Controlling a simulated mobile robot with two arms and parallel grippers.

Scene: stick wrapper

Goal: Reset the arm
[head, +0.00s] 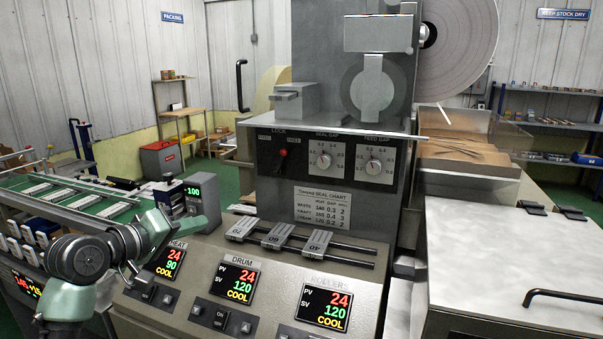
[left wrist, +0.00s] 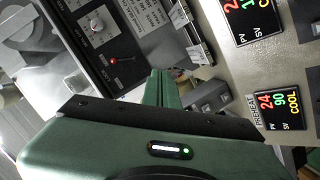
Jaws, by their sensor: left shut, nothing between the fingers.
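My left arm comes in at the lower left of the head view. Its green and grey wrist bends over the left end of the sloped console, and the left gripper (head: 190,226) points toward the machine, just above the preheat display (head: 165,262). In the left wrist view the green fingers (left wrist: 163,88) are together with nothing between them. The right arm and gripper are not in view.
The machine's upright panel has a red lock knob (head: 283,153) and two gap dials. Sliding blocks (head: 280,236) sit on rails above the displays. A conveyor (head: 95,205) lies left, and a metal cover (head: 510,265) with a black handle lies right.

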